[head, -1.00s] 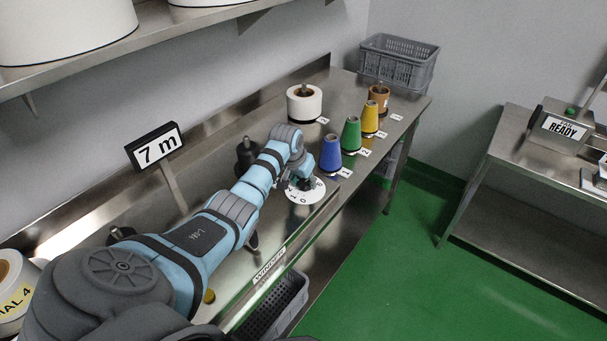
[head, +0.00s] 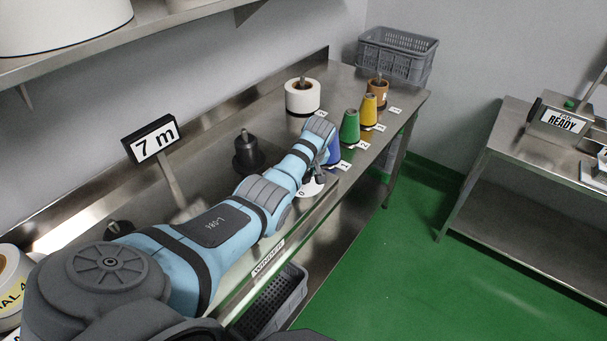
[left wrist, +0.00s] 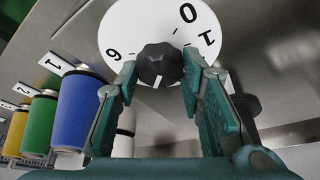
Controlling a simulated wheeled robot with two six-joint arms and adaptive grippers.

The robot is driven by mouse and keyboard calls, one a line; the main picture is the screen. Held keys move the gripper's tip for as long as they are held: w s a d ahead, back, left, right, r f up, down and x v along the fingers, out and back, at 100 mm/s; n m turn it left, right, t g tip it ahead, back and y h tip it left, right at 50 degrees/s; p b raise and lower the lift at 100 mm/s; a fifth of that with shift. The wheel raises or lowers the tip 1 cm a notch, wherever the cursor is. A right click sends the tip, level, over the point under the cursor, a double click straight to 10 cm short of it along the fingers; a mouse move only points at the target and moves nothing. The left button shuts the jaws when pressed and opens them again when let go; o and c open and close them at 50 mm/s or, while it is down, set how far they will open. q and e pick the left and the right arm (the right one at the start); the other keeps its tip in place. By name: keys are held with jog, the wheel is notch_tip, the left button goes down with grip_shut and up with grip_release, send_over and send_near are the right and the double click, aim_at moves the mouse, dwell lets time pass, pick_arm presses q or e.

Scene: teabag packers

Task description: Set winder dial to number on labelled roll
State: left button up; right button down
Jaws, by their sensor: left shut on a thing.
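The winder dial is a white numbered disc with a dark faceted knob (left wrist: 158,64). The dial disc (left wrist: 118,28) shows 0, 1 and what looks like a 9 or 6 in the left wrist view. A white mark on the knob points towards the bottom of that view. My left gripper (left wrist: 155,82) is shut on the knob, one finger on each side. In the head view my arm hides most of the dial (head: 313,188). A white roll (head: 12,290) at the left edge has a yellow label reading "IAL 4", its start cut off. My right gripper is not in view.
Blue, green (head: 350,127) and yellow (head: 369,111) cones stand just beyond the dial, with a white roll (head: 302,97) behind. A grey crate (head: 397,57) is at the far end.

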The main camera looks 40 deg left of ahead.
pick_arm(q)
jog(key=shift+n, duration=0.6)
jog(key=shift+b, duration=0.3)
jog(key=o, duration=1.2)
jog(key=shift+c, duration=0.2)
jog(key=shift+r, duration=0.1)
jog(key=v, duration=1.2)
jog(key=shift+w+d, duration=0.2)
